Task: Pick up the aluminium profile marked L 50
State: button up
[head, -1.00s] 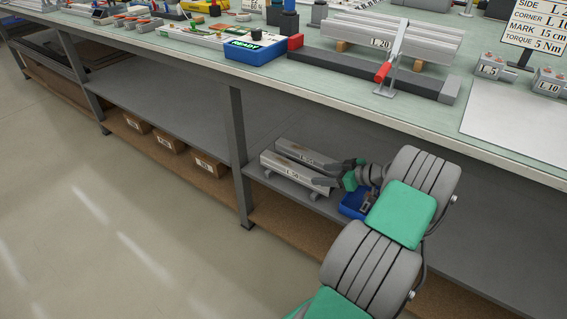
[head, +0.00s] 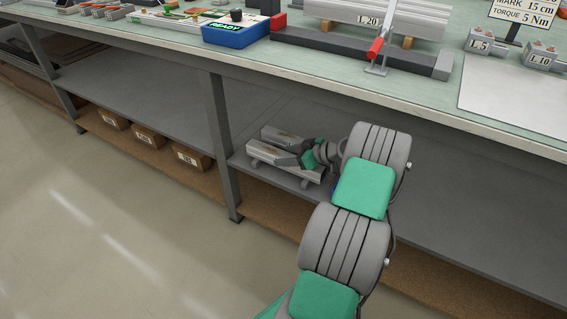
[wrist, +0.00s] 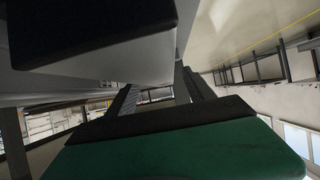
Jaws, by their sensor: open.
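Two grey aluminium profiles lie side by side on the lower shelf in the head view: a front one (head: 260,152) and a rear one (head: 276,132). Their labels are hidden or too small to read now, so I cannot tell which is marked L 50. My gripper (head: 285,152) is open, with its dark fingers at the profiles, over the front one's middle. I cannot tell whether it touches. In the wrist view the fingers (wrist: 158,88) stand apart with no profile clearly between them. A large dark and grey body (wrist: 95,40) fills the top left, too close to identify.
The lower shelf (head: 440,215) is clear to the right. A table leg (head: 221,150) stands left of the profiles, and the worktop edge (head: 400,120) runs above. A profile marked L 20 (head: 340,20) lies on the worktop. Cardboard boxes (head: 150,136) stand at lower left.

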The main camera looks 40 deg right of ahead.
jog(key=shift+c, duration=0.3)
grip_shut()
dwell(0.4)
